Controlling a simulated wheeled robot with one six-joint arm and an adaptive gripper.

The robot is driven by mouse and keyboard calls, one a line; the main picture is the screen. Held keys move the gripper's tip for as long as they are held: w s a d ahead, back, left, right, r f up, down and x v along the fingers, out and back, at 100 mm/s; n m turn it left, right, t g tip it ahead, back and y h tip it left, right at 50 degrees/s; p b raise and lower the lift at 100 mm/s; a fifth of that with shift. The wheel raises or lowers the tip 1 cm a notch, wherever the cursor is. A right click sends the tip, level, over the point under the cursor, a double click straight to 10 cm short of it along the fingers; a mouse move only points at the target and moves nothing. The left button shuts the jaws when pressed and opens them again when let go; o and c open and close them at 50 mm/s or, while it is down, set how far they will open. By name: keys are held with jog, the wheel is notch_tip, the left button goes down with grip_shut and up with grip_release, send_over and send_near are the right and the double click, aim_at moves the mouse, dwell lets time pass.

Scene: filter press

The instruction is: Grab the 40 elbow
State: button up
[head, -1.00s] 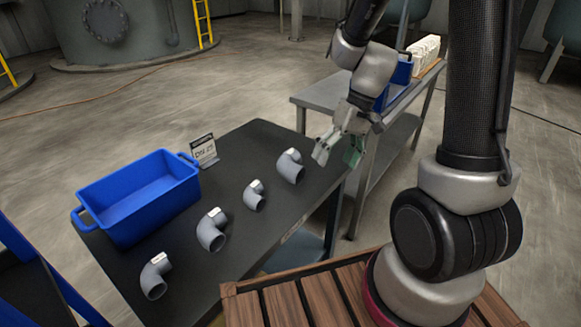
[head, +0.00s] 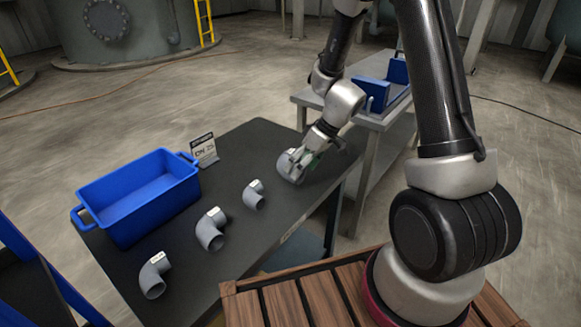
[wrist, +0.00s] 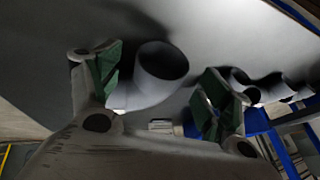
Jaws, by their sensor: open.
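Several grey pipe elbows with white labels stand in a row on the dark table. The label text is too small to read, so I cannot tell which is the 40. My gripper (head: 300,163) is open at the far right elbow (head: 287,167), partly covering it. In the wrist view my gripper (wrist: 160,92) has its green-padded fingers apart, with this elbow (wrist: 160,68) between them; I cannot tell whether they touch it. The other elbows are the small one (head: 253,195), a larger one (head: 210,229) and the near left one (head: 154,275).
A blue bin (head: 136,213) stands on the dark table (head: 262,142) at left, beside a small sign (head: 204,150) that seems to read DN 25. A grey bench (head: 388,118) with blue containers (head: 376,94) stands behind at right. The table strip behind the elbows is clear.

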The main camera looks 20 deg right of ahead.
jog(key=shift+x, duration=0.95)
jog(key=c, duration=1.3)
